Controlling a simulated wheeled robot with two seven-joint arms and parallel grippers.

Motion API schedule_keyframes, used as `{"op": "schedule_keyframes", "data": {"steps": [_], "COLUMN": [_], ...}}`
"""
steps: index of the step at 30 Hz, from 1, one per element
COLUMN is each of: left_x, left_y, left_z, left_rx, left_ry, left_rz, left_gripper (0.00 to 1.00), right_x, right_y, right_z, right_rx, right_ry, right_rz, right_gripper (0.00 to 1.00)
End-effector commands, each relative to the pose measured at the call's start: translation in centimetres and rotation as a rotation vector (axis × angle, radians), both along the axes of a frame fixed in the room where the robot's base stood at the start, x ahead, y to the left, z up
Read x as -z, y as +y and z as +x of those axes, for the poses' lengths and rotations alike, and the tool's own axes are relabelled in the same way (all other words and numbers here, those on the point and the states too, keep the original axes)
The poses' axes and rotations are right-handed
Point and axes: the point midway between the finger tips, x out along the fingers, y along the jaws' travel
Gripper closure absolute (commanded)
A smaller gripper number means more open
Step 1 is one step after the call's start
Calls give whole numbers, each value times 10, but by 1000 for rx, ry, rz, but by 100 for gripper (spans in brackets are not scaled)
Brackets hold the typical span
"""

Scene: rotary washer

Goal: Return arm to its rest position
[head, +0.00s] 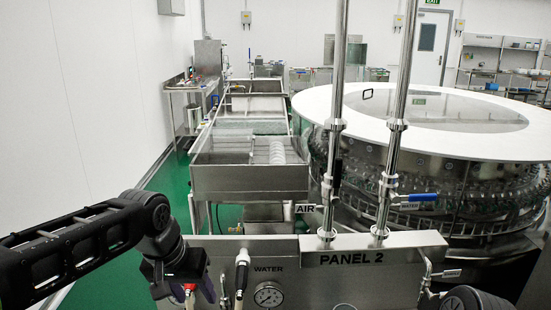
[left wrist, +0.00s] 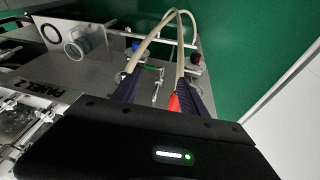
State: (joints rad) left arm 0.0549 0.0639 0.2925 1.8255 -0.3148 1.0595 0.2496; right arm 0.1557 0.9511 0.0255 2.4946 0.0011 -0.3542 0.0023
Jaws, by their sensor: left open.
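My left arm comes in from the left in the head view, bent down at the wrist. My left gripper (head: 185,287) hangs at the left end of the metal PANEL 2 box (head: 375,262). In the left wrist view, the two dark fingers of my left gripper (left wrist: 160,92) stand apart. A red handle (left wrist: 174,103) shows between them, close to the right finger; I cannot tell whether they touch. Pale hoses (left wrist: 180,45) and small valves show beyond the fingertips. My right gripper is not in view.
Two steel pipes rise from the panel, with a blue valve handle (head: 418,197) on the right. The round washer (head: 440,120) stands behind at right. Green floor (head: 115,280) is clear at left.

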Motion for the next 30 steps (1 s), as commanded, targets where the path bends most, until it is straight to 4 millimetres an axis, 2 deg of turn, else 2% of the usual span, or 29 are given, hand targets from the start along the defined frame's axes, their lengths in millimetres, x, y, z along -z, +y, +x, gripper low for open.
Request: {"op": "schedule_keyframes", "data": {"steps": [5,8,11,12,13,15,17,18,21,25,27,30], "left_x": [40,81,146,180,203,255,296,320,368,403,413,422], "left_y": [-28,-48,-69,-76,-80,-86,-87,-87,-86,-87,-88,-90], "left_z": [26,37,37,30,23,-2,-30,-52,-110,-175,-199,-217], "left_rx": [37,46,33,15,0,-42,-79,-101,-145,-166,-167,-166], "left_ry": [-90,-130,-153,-152,-151,-133,-102,-74,16,152,208,252], "left_rz": [-89,-152,-224,-251,-267,-288,-293,-290,-275,-259,-254,-252], "left_gripper": [50,50,50,50,50,50,50,50,50,50,50,50], "right_x": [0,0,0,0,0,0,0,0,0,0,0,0], "right_y": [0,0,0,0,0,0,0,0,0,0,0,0], "right_z": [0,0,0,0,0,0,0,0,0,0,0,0], "right_rx": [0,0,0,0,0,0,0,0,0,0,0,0], "right_ry": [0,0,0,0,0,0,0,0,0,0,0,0], "right_rz": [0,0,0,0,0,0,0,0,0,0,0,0], "right_gripper": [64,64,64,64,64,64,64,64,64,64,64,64]}}
